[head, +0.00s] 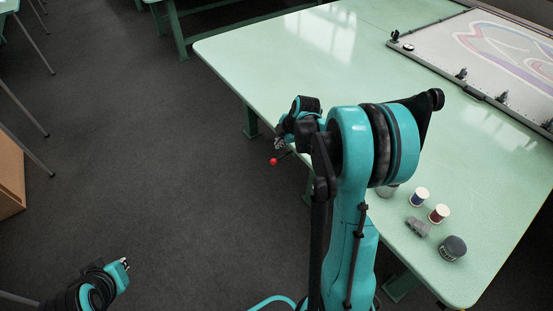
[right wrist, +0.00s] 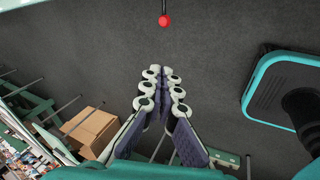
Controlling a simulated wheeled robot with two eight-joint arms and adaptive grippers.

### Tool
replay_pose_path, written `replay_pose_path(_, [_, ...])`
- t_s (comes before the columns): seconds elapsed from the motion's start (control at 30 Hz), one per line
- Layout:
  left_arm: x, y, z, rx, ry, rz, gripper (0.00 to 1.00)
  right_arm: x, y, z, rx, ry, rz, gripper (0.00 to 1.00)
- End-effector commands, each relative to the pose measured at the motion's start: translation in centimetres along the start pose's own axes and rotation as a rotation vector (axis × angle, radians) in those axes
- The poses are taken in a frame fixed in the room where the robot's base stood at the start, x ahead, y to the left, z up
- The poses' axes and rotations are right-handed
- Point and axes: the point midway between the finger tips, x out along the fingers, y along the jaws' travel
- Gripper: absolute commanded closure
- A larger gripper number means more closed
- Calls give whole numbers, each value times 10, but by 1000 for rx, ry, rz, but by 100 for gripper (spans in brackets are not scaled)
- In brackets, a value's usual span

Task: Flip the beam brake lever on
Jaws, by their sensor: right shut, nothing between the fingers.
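The brake lever shows as a dark rod with a red ball knob (head: 273,161) at the near left edge of the pale green table. In the right wrist view the red knob (right wrist: 165,20) hangs at the top centre, beyond the fingertips and apart from them. My right gripper (head: 281,143) is shut and empty, just above the knob in the head view; its fingers (right wrist: 161,72) meet in the right wrist view. The lever's base is hidden behind my right arm. My left gripper (head: 125,264) is low at the left, far from the lever, too small to judge.
The green table (head: 270,60) carries a framed canvas (head: 500,55) at the back right. Thread spools (head: 420,196), a small grey part (head: 417,227) and a dark round jar (head: 453,248) stand near its right front corner. A cardboard box (right wrist: 88,130) sits on the floor. Open floor lies left.

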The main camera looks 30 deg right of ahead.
Motion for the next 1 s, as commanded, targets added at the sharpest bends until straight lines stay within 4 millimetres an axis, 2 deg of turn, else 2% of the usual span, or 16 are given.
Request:
replay_pose_path(0.03, [0,0,0,0,0,0,100,15,2,16,-55,5,-4,100])
replay_pose_path(0.1, [0,0,0,0,0,0,100,30,2,30,-130,14,-9,100])
replay_pose_path(0.27, [1,0,0,0,0,0,100,49,1,47,-227,25,-12,100])
replay_pose_path(0.73, [2,0,2,0,0,0,100,56,1,49,-244,27,-13,100])
replay_pose_path(0.87, [8,0,6,0,0,0,100,74,0,48,-243,27,-12,100])
replay_pose_path(1.0, [16,0,12,0,0,0,100,104,0,48,-244,27,-12,100])
